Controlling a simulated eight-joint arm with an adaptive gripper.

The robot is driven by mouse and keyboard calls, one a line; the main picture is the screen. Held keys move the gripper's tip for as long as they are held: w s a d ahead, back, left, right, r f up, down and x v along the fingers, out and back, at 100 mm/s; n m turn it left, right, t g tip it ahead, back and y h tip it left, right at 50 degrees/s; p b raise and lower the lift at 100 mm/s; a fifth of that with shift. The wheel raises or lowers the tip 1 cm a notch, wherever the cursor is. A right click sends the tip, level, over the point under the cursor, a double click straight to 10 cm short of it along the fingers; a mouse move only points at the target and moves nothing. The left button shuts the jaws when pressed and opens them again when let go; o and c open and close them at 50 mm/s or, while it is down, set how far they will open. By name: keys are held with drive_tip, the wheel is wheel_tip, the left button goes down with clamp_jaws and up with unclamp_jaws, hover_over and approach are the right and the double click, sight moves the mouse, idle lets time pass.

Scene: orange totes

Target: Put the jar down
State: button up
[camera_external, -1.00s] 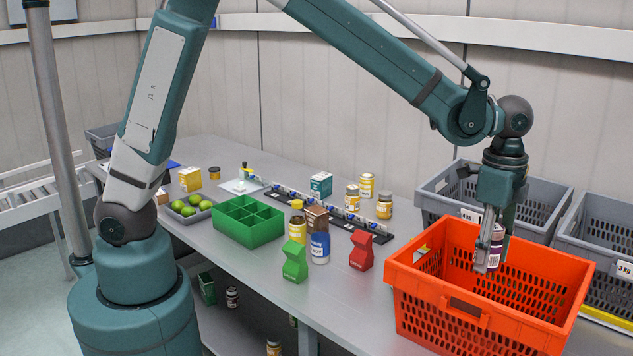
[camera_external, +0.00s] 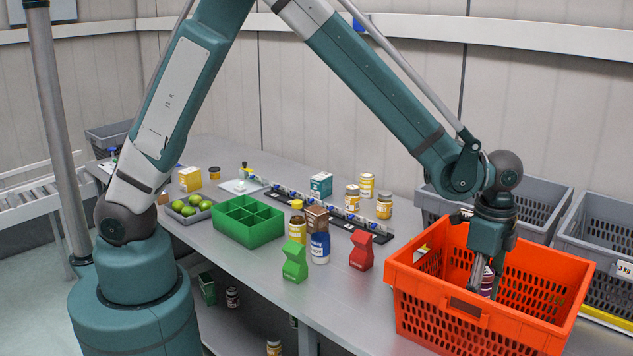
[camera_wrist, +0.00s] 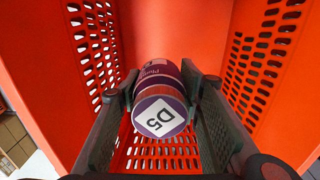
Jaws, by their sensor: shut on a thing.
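In the external view the jar (camera_external: 487,281) is partly hidden by my gripper (camera_external: 481,277) and sits inside the orange tote (camera_external: 440,310), below the rim. The tote's perforated walls and floor show around the jar in the wrist view. I cannot tell whether the jar touches the tote floor.
Grey crates (camera_external: 590,235) stand behind and right of the tote. The tote walls stand close around my gripper.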

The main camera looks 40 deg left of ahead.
drive_tip(key=shift+f, duration=3.15)
drive_tip(key=shift+f, duration=1.85)
drive_tip(key=shift+f, duration=0.2)
drive_tip(key=o, duration=1.1)
drive_tip(key=shift+r, duration=0.25)
drive_tip(key=shift+r, duration=5.95)
